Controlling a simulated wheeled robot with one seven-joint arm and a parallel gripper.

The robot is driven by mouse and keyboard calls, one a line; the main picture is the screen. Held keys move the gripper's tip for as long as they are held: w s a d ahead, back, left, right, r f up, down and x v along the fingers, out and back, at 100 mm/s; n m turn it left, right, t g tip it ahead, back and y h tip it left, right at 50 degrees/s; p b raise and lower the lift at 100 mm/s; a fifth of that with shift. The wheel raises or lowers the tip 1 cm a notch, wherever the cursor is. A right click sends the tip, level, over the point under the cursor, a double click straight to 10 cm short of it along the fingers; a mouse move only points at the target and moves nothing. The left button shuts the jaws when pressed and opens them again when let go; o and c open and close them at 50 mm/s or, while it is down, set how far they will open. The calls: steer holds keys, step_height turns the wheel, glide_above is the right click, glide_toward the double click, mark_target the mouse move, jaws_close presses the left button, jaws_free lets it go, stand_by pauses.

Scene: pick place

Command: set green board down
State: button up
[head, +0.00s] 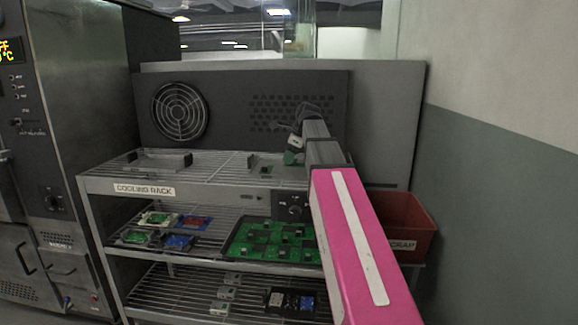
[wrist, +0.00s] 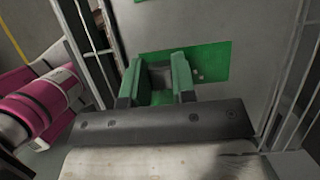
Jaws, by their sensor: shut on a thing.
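My gripper (head: 292,158) is over the right part of the cooling rack's top shelf (head: 215,180). In the wrist view my gripper (wrist: 158,82) has its green fingers closed on a dark grey block that appears to be part of the green board (wrist: 212,62). The flat board spreads out beyond the fingertips, and the fingers hide part of it.
A dark bracket-like holder (head: 150,160) stands on the top shelf's left. The middle shelf holds several small boards (head: 157,218) and a large green board (head: 270,240). A red scrap bin (head: 405,225) is at right. A panel with a fan grille (head: 180,111) stands behind.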

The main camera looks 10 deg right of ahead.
mark_target(302, 165)
steer(key=shift+f, duration=1.55)
steer(key=shift+f, duration=0.1)
steer(key=o, duration=0.9)
steer(key=v, duration=1.2)
